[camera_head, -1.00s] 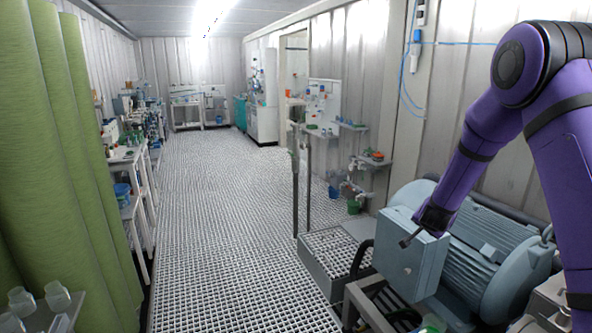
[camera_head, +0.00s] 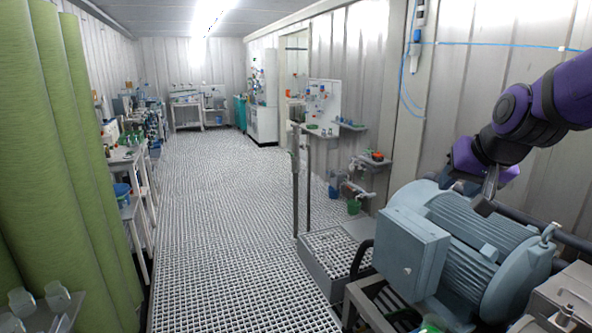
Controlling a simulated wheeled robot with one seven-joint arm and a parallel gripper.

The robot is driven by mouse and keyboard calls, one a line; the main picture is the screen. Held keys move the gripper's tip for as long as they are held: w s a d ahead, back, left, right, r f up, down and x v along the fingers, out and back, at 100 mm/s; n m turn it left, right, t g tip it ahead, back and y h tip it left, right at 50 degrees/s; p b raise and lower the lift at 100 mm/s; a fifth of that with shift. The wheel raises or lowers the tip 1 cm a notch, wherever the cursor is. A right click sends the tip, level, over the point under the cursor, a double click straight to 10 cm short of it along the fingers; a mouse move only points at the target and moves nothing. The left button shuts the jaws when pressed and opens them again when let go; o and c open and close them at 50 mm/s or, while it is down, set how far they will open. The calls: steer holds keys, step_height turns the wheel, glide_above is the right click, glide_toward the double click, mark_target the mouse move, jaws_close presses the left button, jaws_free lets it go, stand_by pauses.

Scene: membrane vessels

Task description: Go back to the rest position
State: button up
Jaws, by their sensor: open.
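My purple arm reaches in from the right edge. My gripper (camera_head: 472,193) is at its end, over the top of the grey-blue motor (camera_head: 478,240). The dark fingers point down and stand apart, with nothing seen between them. One finger shows to the right near the motor's ribbed top; I cannot tell whether it touches. The motor's box (camera_head: 410,255) is in front of and left of the gripper.
A long grated floor (camera_head: 220,210) runs clear down the middle. Green curtains (camera_head: 70,150) hang at the left, with a white bench (camera_head: 130,165) behind them. A metal post (camera_head: 296,185) stands left of the motor. Small shelves (camera_head: 370,158) jut from the right wall.

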steer(key=s+r+n+g+h, duration=0.1)
steer(key=s+n+g, duration=0.1)
steer(key=s, duration=1.8)
steer(key=shift+s+r+n, duration=0.35)
steer(key=shift+n, duration=0.15)
